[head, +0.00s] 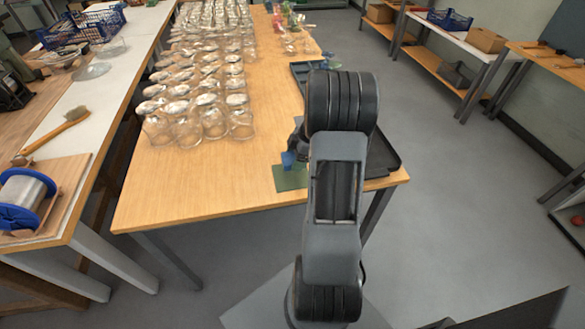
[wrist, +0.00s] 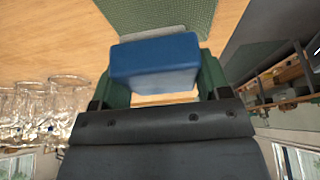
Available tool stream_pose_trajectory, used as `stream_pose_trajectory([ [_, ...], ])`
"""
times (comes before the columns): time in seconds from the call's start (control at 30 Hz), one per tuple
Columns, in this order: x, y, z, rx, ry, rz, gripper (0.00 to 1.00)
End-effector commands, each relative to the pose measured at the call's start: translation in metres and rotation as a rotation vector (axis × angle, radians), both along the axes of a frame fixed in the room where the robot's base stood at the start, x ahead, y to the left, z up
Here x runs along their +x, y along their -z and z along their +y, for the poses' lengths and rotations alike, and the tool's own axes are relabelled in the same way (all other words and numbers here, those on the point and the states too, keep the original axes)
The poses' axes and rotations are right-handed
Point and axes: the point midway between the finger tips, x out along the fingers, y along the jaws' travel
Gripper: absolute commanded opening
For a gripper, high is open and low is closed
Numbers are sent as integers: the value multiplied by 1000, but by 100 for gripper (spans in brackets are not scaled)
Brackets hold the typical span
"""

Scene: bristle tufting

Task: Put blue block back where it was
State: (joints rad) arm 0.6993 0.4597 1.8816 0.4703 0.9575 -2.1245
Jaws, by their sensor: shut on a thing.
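The blue block (wrist: 155,65) is between the two green fingers of my gripper (wrist: 160,75) in the wrist view. My gripper is shut on it. The mat also shows in the wrist view (wrist: 150,15), beyond the block. I cannot tell whether the block touches the mat or hangs a little above it. My arm hides most of the gripper in the head view.
Several rows of clear glass jars (head: 205,100) fill the table's left and far part. A dark tray (head: 385,158) lies right of my arm, partly hidden by it. The wooden table's (head: 190,185) near left part is bare.

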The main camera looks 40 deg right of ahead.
Motion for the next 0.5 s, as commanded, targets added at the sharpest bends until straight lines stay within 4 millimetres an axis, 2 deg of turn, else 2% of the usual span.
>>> stream_pose_trajectory([
  [0.23, 0, 13, 11, 3, -1, 2, 44],
  [0.5, 0, 43, 14, 1, 1, 1, 44],
])
